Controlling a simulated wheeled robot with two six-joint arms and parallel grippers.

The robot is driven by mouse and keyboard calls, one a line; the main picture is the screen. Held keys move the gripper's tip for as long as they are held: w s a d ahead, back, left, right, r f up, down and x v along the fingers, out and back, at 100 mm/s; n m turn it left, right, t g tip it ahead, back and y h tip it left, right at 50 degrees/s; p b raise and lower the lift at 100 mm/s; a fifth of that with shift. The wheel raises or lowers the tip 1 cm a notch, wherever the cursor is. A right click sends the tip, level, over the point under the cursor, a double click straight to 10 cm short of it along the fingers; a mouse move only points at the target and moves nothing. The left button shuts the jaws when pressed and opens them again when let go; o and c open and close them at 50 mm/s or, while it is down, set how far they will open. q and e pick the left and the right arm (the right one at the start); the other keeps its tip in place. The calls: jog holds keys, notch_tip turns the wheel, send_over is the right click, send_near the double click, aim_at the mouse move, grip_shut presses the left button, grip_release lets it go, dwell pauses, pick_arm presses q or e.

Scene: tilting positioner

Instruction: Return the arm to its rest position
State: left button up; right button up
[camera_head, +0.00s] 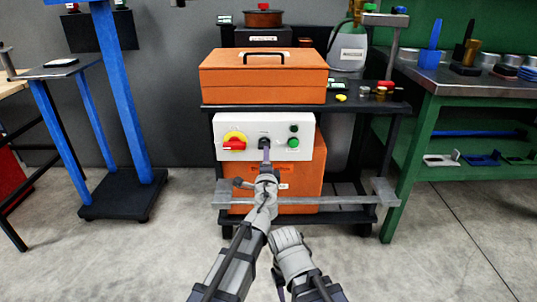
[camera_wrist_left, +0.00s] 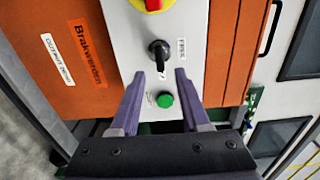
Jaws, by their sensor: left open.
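My left gripper (camera_head: 266,158) is in front of the white control panel (camera_head: 222,124), at the black rotary knob (camera_head: 264,143). In the left wrist view, my left gripper (camera_wrist_left: 160,74) is open with nothing between its fingers. The black knob (camera_wrist_left: 157,50) shows just beyond the gap between the fingertips; I cannot tell whether they touch it. A green button (camera_wrist_left: 165,100) shows between the fingers. My right arm is low at the bottom of the head view, and its jaws do not show clearly.
The panel has a red-and-yellow switch (camera_head: 234,143). It sits on an orange machine under a black cart shelf (camera_head: 300,108) with an orange toolbox (camera_head: 263,80). A grey bar (camera_head: 340,200) crosses low in front. A blue stand (camera_head: 122,100) is left, a green bench (camera_head: 425,110) right.

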pick_arm(q)
jog(key=shift+s+a, duration=0.1)
jog(key=shift+s, duration=0.05)
jog(key=s+a+f+n+g+y, duration=0.3)
jog(key=s+a+f+n+g, duration=0.3)
jog(key=a, duration=0.4)
jog(key=s+a+f+n+g+y, duration=0.35)
jog(key=s+a+f+n, duration=0.25)
jog(key=a+f+n, duration=0.3)
jog(key=s+d+f+n+g+h, duration=0.1)
jog(key=s+f+n+g+h, duration=0.2)
jog(key=s, duration=0.5)
jog(key=s+d+f+g+h, duration=0.2)
jog(key=s+f+g+h, duration=0.15)
jog(key=s, duration=0.35)
jog(key=s+d+r+m+g+y+p, duration=0.1)
jog(key=s+d+r+m+p, duration=0.1)
jog(key=s+d+r+p, duration=0.3)
jog(key=s+d+r+m+g+p, duration=0.1)
jog(key=s+d+r+m+p, duration=0.1)
jog(key=d, duration=0.4)
notch_tip(320, 180, up, 37)
jog(key=p, duration=3.7)
jog(key=shift+w+f, duration=0.15)
